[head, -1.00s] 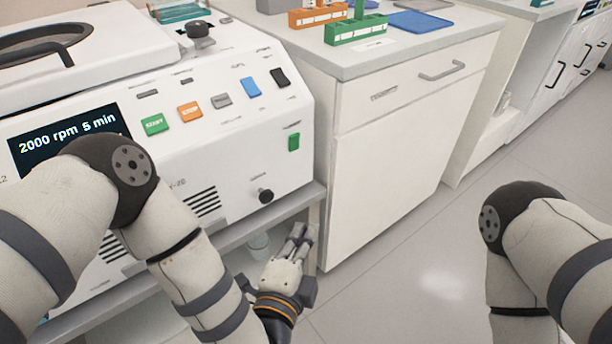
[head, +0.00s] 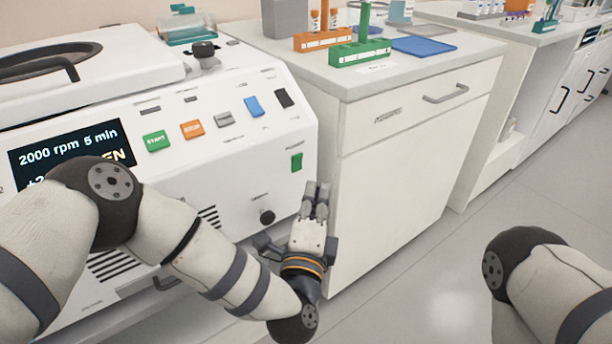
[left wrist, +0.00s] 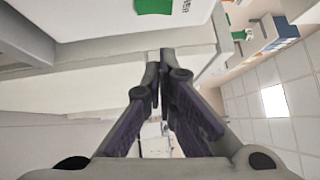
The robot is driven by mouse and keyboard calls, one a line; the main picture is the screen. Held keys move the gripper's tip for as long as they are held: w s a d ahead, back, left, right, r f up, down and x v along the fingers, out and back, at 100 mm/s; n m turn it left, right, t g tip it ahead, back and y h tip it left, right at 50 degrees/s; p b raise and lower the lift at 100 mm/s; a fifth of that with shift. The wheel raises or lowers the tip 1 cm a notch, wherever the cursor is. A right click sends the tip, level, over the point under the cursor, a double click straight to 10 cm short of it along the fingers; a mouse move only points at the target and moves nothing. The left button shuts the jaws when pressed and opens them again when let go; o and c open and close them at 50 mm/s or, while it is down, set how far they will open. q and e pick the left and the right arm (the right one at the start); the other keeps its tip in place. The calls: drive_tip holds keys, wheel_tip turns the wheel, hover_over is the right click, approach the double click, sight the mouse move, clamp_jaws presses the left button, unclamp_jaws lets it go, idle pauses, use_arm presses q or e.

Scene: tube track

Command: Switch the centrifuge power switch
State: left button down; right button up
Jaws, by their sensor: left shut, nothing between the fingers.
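The white centrifuge (head: 235,165) fills the left of the head view, with a dark display (head: 75,152) reading 2000 rpm 5 min. The green power switch (head: 297,162) sits on the right of its front panel. It also seems to show in the left wrist view as a green patch (left wrist: 155,5) at the top edge. My left gripper (head: 317,188) is shut and empty, pointing up, below and slightly right of the green switch and apart from it. Its closed fingers (left wrist: 153,57) show in the left wrist view. My right gripper is out of view.
A row of coloured buttons (head: 223,119) and a black knob (head: 267,217) are on the centrifuge panel. A white cabinet (head: 410,160) stands close on the right, bearing a green rack (head: 360,52), an orange rack (head: 322,40) and a blue tray (head: 423,46). Floor on the right is clear.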

sight(306, 175)
use_arm(q)
drive_tip(key=w, duration=0.1)
drive_tip(key=w+a, duration=0.1)
drive_tip(key=w, duration=0.1)
drive_tip(key=w+a, duration=0.1)
drive_tip(key=w, duration=0.1)
drive_tip(key=shift+w+r, duration=0.15)
drive_tip(key=shift+r, duration=0.2)
